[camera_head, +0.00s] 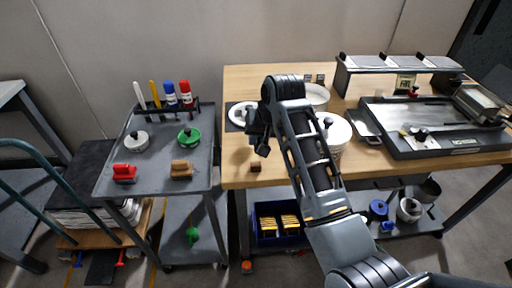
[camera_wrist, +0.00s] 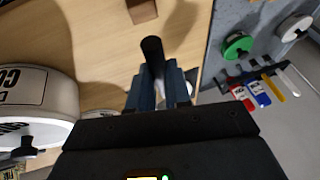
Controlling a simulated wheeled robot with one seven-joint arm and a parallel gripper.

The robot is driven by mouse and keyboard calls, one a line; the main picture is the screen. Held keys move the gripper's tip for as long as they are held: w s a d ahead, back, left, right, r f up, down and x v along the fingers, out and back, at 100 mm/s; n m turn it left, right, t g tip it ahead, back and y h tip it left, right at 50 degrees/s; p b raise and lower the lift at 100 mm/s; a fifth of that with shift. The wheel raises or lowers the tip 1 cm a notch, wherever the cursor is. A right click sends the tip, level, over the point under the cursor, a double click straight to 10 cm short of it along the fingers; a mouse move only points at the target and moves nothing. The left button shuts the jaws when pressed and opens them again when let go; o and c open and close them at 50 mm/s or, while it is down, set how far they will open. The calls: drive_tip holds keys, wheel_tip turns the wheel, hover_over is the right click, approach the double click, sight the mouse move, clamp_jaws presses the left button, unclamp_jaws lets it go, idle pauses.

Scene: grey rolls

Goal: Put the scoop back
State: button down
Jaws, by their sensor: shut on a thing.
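My gripper (camera_wrist: 160,92) is shut on a black round handle (camera_wrist: 153,52), apparently that of the scoop, in the wrist view. The handle's end sticks out past the blue-grey fingers; the rest is hidden behind them and the wrist. In the head view my gripper (camera_head: 261,147) is over the left part of the wooden table (camera_head: 238,180), pointing down. The scoop's bowl cannot be made out there. A white lidded tub (camera_head: 335,132) stands right of my arm; its lettered side shows in the wrist view (camera_wrist: 48,92).
A white round dish (camera_head: 240,113) and another (camera_head: 316,96) are near the gripper. A small brown block (camera_head: 255,167) lies near the table's front edge. A flat machine (camera_head: 430,125) fills the right side.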

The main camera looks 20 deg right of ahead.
drive_tip(key=shift+a+f, duration=0.3)
drive_tip(key=shift+f, duration=1.9)
drive_tip(key=c, duration=1.1)
unclamp_jaws()
drive_tip(key=shift+f, duration=0.1)
